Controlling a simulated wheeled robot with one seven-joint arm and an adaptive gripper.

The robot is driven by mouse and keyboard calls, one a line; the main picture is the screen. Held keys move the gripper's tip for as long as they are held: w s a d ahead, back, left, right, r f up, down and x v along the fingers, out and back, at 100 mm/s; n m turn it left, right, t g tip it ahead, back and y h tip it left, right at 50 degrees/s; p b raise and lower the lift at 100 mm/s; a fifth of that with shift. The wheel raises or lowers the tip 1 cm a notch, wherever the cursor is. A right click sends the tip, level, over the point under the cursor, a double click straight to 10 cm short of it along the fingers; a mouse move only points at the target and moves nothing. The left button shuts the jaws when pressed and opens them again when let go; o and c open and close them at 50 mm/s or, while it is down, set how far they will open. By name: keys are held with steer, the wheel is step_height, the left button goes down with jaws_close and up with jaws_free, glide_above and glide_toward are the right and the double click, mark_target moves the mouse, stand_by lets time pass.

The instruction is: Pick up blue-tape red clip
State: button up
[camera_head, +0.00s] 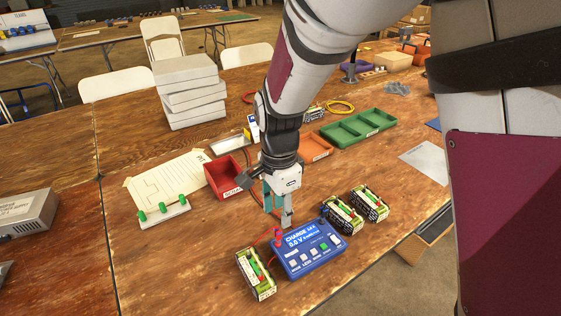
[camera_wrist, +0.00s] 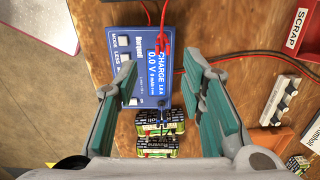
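A red clip (camera_head: 278,237) is at the back left corner of the blue charger (camera_head: 308,246), close below my gripper. It also shows in the wrist view (camera_wrist: 163,42), beside the charger's display, with red wire near it. I cannot make out blue tape on it. My gripper (camera_head: 277,216) points down above the charger's back edge. In the wrist view its two teal-padded fingers (camera_wrist: 161,92) are spread wide with nothing between the pads. The clip lies beyond the fingertips, apart from them.
Battery packs stand left (camera_head: 256,273) and right (camera_head: 341,214) of the charger. A red scrap bin (camera_head: 223,176), an orange tray (camera_head: 315,147) and a green tray (camera_head: 357,128) stand behind. A white rack with green posts (camera_head: 163,212) is left. Bare wood lies front left.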

mark_target(278, 229)
steer(key=f, duration=0.4)
steer(key=f+b, duration=0.1)
steer(key=f, duration=0.3)
steer(key=shift+w+a+f, duration=0.1)
steer(key=shift+a+f, duration=0.05)
steer(key=shift+a, duration=0.05)
steer(key=shift+c, duration=0.3)
jaws_close()
